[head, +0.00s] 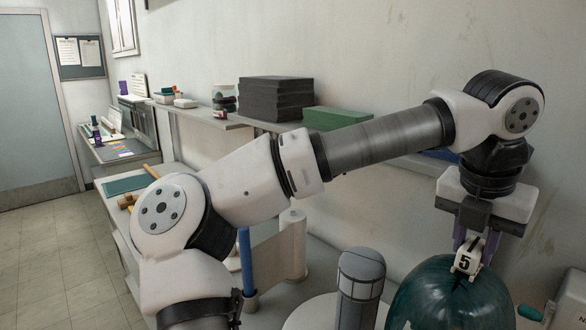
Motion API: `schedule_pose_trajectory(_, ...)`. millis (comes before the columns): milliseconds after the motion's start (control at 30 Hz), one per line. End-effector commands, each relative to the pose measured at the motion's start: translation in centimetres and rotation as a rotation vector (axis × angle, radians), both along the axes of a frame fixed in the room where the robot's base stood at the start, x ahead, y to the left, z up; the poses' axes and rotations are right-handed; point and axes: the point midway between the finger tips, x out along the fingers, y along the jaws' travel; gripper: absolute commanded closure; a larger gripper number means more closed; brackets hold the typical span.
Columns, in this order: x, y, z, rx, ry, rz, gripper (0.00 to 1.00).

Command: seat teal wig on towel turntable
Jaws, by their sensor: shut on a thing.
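The teal wig (435,300) shows as a glossy, dark teal dome at the bottom right, cut off by the lower edge. A white tag marked 5 (467,257) sits at its top. My gripper (470,243) points down with its purple fingers around the top of the dome, behind the tag, and is shut on it. The exact contact is partly hidden. A pale round disc (305,316), perhaps the towel turntable, shows at the bottom centre, left of the dome. Whether the wig touches anything below is out of view.
A white roll (293,245) and a blue upright rod (246,262) stand on the bench behind my arm. A wall shelf holds dark stacked slabs (276,98) and a green block (337,118). A green-handled grey box (568,302) is at the far right. Open floor lies left.

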Motion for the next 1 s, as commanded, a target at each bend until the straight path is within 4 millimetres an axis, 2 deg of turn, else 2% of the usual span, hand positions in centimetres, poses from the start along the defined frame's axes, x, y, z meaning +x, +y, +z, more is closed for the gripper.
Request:
schedule_pose_trajectory(33,-0.9,-0.3,-0.1,0.001,-0.001,-0.011,1.0)
schedule_pose_trajectory(200,-2.2,-0.7,-0.7,0.0,-0.001,-0.015,1.0)
schedule_pose_trajectory(467,-2.6,-0.8,-0.9,-0.001,0.0,-0.015,1.0)
schedule_pose_trajectory(567,-2.5,-0.6,-0.4,-0.002,-0.002,-0.018,1.0)
schedule_pose_trajectory(667,-2.2,0.5,1.3,-0.001,-0.007,-0.038,1.0)
schedule_pose_trajectory(1000,-1.7,7.5,11.3,-0.003,-0.024,-0.208,1.0)
